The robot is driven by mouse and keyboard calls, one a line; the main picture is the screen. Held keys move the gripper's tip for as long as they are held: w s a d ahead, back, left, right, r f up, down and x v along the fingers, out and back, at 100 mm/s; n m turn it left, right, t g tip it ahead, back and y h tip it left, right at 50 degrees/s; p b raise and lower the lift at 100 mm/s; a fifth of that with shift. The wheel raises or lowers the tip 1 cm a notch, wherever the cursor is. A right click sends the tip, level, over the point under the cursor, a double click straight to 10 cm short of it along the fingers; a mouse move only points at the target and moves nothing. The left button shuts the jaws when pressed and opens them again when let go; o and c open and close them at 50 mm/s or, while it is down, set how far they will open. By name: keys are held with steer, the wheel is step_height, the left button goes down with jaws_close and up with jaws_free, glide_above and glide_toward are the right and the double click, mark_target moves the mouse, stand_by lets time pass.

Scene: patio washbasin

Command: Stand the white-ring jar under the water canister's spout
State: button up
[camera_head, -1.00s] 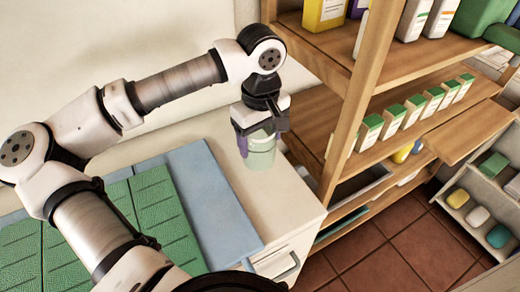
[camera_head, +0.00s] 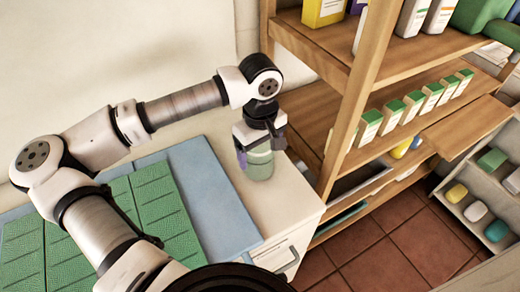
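My gripper (camera_head: 259,143) points down over the pale counter, with its fingers on either side of a translucent green jar (camera_head: 260,166). It appears shut on the jar's upper part. The jar is upright, low over the counter top; I cannot tell whether its base touches. A small purple patch shows at the jar's left side. The gripper covers the jar's top, and no white ring can be made out. No water canister or spout is in view.
The pale counter (camera_head: 290,203) has free room right of the jar. A blue mat (camera_head: 215,195) and green ridged panels (camera_head: 165,205) lie left. A wooden shelf unit (camera_head: 345,110) with several boxes stands close on the right. Red tiles (camera_head: 380,250) cover the floor.

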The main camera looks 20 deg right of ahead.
steer(key=shift+o, duration=1.1)
steer(key=shift+r, duration=0.1)
